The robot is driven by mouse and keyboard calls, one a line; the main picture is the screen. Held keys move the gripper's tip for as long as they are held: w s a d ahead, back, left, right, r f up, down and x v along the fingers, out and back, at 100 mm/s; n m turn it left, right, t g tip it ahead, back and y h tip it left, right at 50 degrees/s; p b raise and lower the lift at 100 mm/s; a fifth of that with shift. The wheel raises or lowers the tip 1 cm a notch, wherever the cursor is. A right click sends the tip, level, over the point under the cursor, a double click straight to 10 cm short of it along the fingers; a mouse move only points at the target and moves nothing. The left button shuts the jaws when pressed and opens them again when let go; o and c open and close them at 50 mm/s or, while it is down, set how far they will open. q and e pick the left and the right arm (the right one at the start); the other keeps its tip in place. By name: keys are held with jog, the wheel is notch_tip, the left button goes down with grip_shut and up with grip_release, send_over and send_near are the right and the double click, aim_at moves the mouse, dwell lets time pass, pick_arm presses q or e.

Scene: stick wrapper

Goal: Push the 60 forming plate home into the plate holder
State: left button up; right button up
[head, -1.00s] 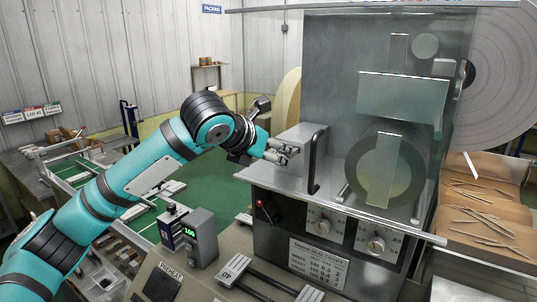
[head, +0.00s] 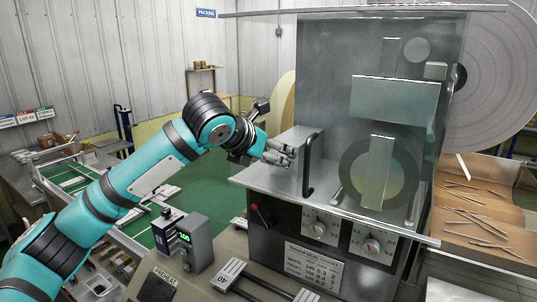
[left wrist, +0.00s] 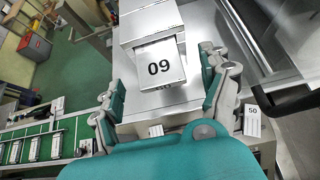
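The 60 forming plate (left wrist: 161,67), a light plate whose number reads upside down as 09, shows in the left wrist view. Its far end meets the front of the metal plate holder (left wrist: 150,24), and its near part sticks out. My left gripper (left wrist: 163,88) is open, with one finger on each side of the plate and gaps to both. In the head view my left gripper (head: 280,153) is at the front of the metal box beside the black handle, and the plate is hidden there. My right gripper is not in view.
A black upright handle (head: 309,165) stands close right of my left gripper. A clear guard (head: 385,110) covers the machine's front. A plate marked 50 (left wrist: 252,120) lies off to the right in the left wrist view.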

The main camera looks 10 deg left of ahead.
pick_arm(q)
jog(key=shift+s+a, duration=0.1)
jog(key=v, duration=1.1)
jog(key=shift+s+r, duration=0.25)
jog(key=shift+r, duration=0.1)
jog(key=shift+a, duration=0.1)
